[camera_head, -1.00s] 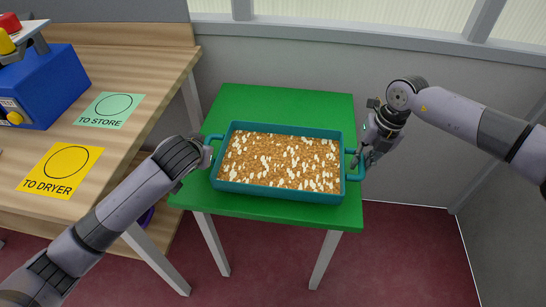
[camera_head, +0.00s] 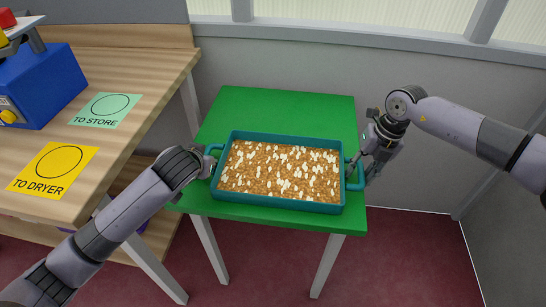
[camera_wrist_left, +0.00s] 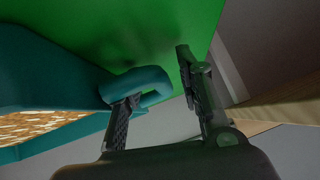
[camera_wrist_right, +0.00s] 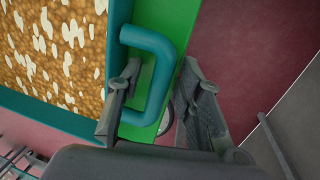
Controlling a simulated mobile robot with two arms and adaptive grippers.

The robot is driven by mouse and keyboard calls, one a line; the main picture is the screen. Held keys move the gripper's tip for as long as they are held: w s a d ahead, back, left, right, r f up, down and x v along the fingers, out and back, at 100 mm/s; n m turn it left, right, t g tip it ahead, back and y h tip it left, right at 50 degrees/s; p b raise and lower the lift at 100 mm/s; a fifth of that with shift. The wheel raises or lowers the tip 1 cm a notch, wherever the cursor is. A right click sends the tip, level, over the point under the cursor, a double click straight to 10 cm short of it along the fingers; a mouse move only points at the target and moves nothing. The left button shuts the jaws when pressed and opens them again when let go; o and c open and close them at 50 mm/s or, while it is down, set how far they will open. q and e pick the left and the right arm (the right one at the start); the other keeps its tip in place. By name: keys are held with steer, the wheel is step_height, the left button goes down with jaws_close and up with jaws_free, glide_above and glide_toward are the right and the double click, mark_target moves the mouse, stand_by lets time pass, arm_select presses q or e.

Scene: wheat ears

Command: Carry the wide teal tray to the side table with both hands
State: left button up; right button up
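The wide teal tray (camera_head: 270,202), filled with brown grain and pale flecks, appears to rest level on the green side table (camera_head: 290,106), near its front edge. My left gripper (camera_head: 207,163) is at the tray's left handle (camera_wrist_left: 152,86). In the left wrist view its fingers (camera_wrist_left: 165,105) are spread, one against the handle and the other well clear. My right gripper (camera_head: 366,172) is at the right handle (camera_wrist_right: 164,70). In the right wrist view its fingers (camera_wrist_right: 158,95) are apart, one inside the loop and one outside, with the bar between them.
A wooden bench (camera_head: 135,75) stands at the left, with a yellow "TO DRYER" card (camera_head: 50,172), a green "TO STORE" card (camera_head: 106,110) and a blue machine (camera_head: 45,88). A grey wall (camera_head: 420,175) is behind and right. The table's back part is clear.

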steer(key=shift+r, duration=0.1)
arm_select(q)
steer(key=v, duration=1.2)
arm_select(e)
step_height(320, 180, up, 12)
steer(key=d, duration=0.2)
steer(key=shift+d+f, duration=0.2)
